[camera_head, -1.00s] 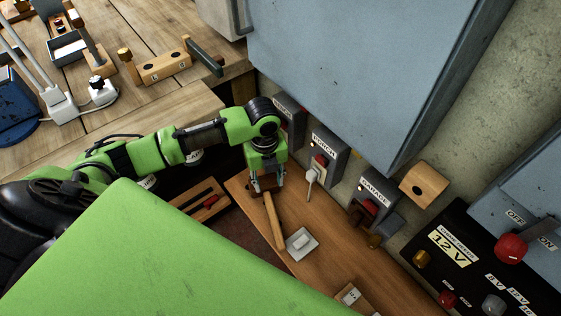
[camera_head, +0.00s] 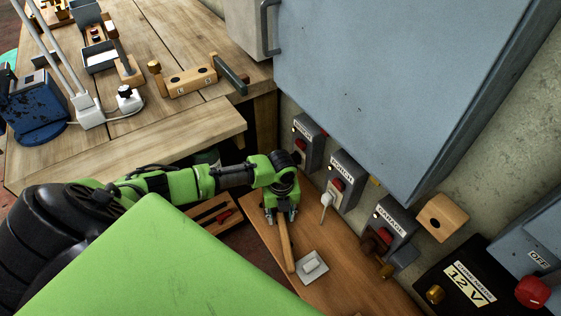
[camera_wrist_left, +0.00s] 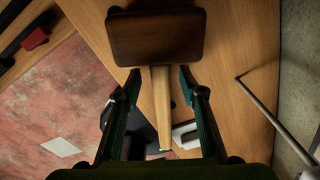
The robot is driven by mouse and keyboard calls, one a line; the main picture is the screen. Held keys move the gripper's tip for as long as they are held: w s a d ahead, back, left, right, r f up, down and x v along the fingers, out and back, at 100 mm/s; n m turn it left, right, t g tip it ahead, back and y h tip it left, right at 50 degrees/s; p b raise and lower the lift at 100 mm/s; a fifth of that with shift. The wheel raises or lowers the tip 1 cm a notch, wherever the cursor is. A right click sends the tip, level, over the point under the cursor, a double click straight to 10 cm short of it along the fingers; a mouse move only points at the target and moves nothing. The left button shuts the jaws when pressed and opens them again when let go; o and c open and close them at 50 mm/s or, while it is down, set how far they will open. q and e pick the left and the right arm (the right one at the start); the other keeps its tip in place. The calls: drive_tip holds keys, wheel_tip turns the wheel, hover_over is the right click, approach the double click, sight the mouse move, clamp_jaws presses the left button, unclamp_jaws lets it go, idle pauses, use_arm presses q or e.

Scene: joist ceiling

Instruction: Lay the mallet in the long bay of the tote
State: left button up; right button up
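The mallet lies on the wooden board below the wall switches. Its pale handle (camera_head: 285,243) shows in the head view; its dark brown head (camera_wrist_left: 156,36) and handle (camera_wrist_left: 160,105) show in the left wrist view. My left gripper (camera_head: 280,212) is right over the mallet and hides its head in the head view. In the wrist view its open fingers (camera_wrist_left: 160,84) stand on either side of the handle, with gaps visible on both sides. The wooden tote (camera_head: 208,207) with a red item inside stands left of the mallet, partly hidden by my arm. My right gripper is out of view.
A white switch plate (camera_head: 312,266) lies beside the handle's end. Grey switch boxes (camera_head: 343,178) line the wall, with a white plug (camera_head: 326,200) hanging near. A blue-grey cabinet (camera_head: 390,80) overhangs the board. A workbench (camera_head: 130,165) with tools stands at the left.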

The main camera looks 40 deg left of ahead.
use_arm(q)
drive_tip(key=shift+f, duration=0.65)
clamp_jaws()
drive_tip(key=shift+r, duration=0.1)
drive_tip(key=shift+r, duration=0.1)
